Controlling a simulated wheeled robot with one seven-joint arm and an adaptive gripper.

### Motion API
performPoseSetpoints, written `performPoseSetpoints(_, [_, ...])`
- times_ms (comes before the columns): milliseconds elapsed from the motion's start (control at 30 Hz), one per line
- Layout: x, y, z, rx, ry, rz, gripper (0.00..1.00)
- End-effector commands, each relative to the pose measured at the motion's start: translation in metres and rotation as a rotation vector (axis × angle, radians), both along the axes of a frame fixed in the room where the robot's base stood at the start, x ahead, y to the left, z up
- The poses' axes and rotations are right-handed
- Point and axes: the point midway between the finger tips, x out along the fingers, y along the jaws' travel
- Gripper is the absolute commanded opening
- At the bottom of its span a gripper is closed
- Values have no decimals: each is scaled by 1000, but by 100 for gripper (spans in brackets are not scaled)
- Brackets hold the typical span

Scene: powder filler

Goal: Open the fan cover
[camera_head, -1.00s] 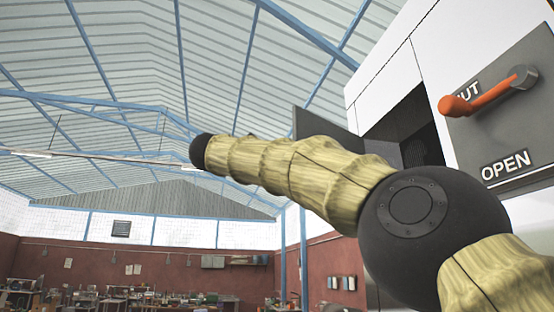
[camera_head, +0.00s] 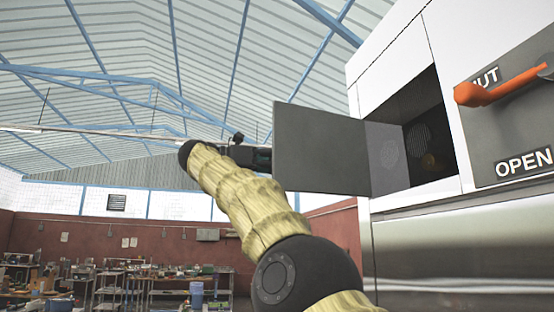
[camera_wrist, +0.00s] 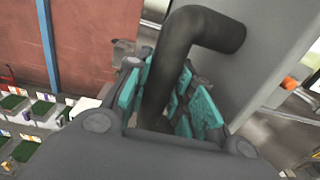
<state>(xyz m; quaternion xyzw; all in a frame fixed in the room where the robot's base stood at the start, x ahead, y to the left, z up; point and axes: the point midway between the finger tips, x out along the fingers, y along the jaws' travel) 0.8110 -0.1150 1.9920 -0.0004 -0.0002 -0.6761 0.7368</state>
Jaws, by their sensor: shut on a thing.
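The fan cover (camera_head: 322,148) is a grey flap that stands swung out to the left from a dark opening (camera_head: 405,140) in the white machine. The inside of the opening shows, with a round fan grille faintly visible. My gripper (camera_head: 258,158) is at the cover's outer left edge, partly hidden by the cover in the head view. In the wrist view, the dark bent handle (camera_wrist: 185,65) passes between the teal finger pads of my gripper (camera_wrist: 172,100), which is shut on it. The grey cover surface (camera_wrist: 255,50) lies behind the handle.
An orange-tipped lever (camera_head: 490,92) sits on a grey panel with SHUT and OPEN labels, right of the opening. Steel panelling (camera_head: 460,255) lies below. Workbenches with clutter stand far off at the lower left. The space left of the cover looks free.

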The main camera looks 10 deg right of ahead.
Motion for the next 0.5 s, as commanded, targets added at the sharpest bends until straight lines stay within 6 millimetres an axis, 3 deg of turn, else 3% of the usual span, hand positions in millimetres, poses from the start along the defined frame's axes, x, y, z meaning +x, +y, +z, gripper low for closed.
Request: performPoseSetpoints(500, [3, -7, 1, 0, -1, -52, 0])
